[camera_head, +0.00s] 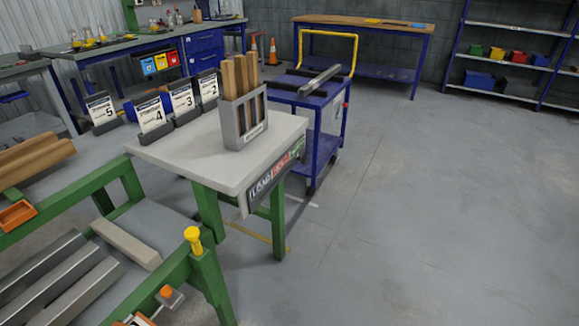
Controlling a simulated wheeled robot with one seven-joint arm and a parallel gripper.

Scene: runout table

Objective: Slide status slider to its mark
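A dark status board (262,191) hangs on the front right edge of a grey-topped table (180,157) with green legs. It carries a row of lettering in white, red and green; the first words look like LOAD and HOLD. The board is seen at a steep slant. I cannot make out the slider's knob or its mark on it at this size. My gripper is not in view.
A grey rack (243,122) with wooden sticks and several numbered cards (152,114) stand on the table. A blue cart (318,115) stands behind it. A green frame (205,268) with a yellow knob (193,238) is at front left. The floor (430,210) at right is clear.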

